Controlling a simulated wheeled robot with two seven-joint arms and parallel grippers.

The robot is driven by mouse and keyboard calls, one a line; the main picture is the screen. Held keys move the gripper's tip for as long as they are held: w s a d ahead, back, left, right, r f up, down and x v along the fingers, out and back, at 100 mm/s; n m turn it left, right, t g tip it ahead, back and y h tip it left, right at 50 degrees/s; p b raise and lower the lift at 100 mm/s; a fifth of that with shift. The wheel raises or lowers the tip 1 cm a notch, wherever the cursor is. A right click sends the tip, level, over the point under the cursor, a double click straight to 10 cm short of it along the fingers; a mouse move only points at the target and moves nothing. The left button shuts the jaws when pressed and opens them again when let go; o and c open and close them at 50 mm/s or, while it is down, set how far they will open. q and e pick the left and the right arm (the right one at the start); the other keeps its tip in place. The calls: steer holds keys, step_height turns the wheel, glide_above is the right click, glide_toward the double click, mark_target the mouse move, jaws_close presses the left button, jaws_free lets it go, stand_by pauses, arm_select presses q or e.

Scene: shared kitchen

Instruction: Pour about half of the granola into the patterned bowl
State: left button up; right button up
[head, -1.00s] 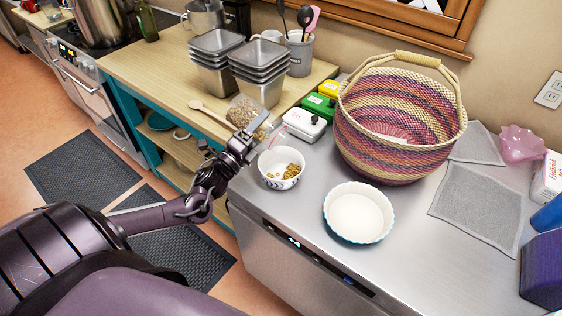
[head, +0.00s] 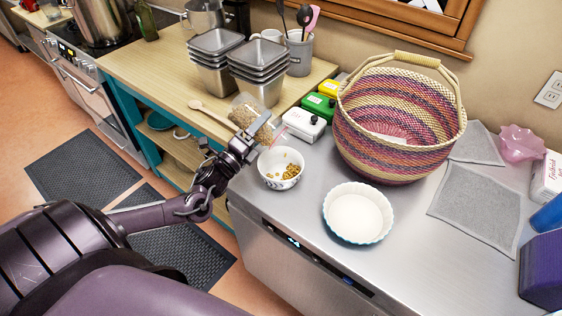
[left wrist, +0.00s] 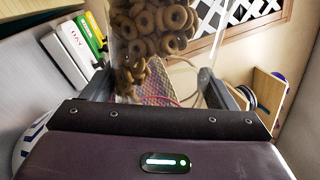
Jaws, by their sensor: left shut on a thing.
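My left gripper (head: 246,140) is shut on a clear jar of granola (head: 256,118). The jar is tilted, its lower end leaning right, just above and left of the patterned bowl (head: 279,181). The bowl is white with a dark pattern outside, stands upright on the metal counter and holds some brown granola pieces. In the left wrist view the jar (left wrist: 150,30) shows many ring-shaped pieces between the two fingers, and a bit of the bowl (left wrist: 24,146) shows at the left edge. No pieces are clearly seen falling. My right gripper is out of view.
A white fluted dish (head: 357,213) stands to the right of the bowl on the counter (head: 300,225). A striped basket (head: 400,120) and small white, green and yellow boxes (head: 303,125) stand behind. Stacked metal tins (head: 258,75) and a wooden spoon (head: 205,110) are on the wooden top.

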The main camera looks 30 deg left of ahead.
arm_select(q)
steer(key=shift+s+r, duration=0.15)
steer(key=shift+s, duration=0.05)
steer(key=shift+w+d, duration=0.1)
steer(key=shift+w, duration=0.15)
steer(key=shift+m, duration=0.3)
steer(key=shift+s+r, duration=0.1)
steer(key=shift+s, duration=0.15)
steer(key=shift+w+d+p, duration=0.1)
steer(key=shift+w+p, duration=0.15)
steer(key=shift+p, duration=0.05)
